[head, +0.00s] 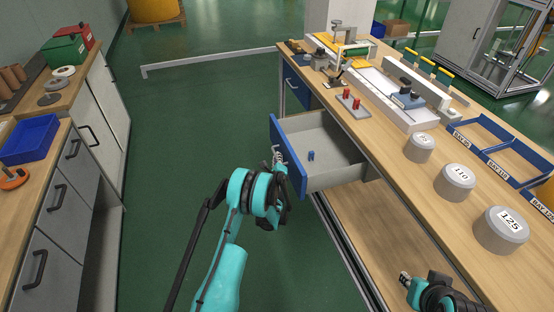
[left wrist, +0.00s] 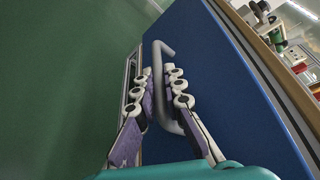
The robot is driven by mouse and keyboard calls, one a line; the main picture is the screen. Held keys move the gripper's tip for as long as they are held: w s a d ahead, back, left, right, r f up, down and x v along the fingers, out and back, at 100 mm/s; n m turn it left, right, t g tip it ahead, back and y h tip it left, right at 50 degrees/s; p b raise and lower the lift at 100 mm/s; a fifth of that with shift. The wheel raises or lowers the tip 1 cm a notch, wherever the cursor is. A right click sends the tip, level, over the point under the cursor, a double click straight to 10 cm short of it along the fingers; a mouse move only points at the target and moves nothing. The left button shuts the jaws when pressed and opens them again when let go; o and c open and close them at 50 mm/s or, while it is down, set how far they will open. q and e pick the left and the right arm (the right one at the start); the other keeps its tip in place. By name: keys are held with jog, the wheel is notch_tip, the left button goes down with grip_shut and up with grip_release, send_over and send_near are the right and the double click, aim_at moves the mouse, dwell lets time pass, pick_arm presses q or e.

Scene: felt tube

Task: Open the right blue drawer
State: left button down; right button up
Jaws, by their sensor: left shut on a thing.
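The nearer blue drawer (head: 303,178) under the right-hand workbench stands pulled out, its grey inside showing. A small blue piece (head: 311,156) stands in it. My left gripper (head: 278,154) is at the outer face of its front. In the left wrist view, my left gripper (left wrist: 162,82) is shut on the grey bar handle (left wrist: 166,108), one finger on each side, before the blue front (left wrist: 215,85). The farther blue drawer (head: 297,88) is closed. My right gripper (head: 405,280) is at the bottom right near the bench edge; its finger opening is unclear.
The right bench top (head: 385,152) holds grey weights (head: 455,181), a red-pegged plate (head: 352,104) and blue bays (head: 485,135). A left cabinet (head: 62,205) carries a blue tray (head: 30,139). Green floor (head: 200,110) is clear between the benches.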

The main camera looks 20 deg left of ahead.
pick_arm(q)
jog(key=shift+s+a, duration=0.2)
jog(key=shift+s, duration=0.05)
jog(key=c, duration=1.9)
grip_release()
jog(key=v, duration=0.7)
jog(key=shift+s+d, duration=0.1)
jog(key=shift+s, duration=0.15)
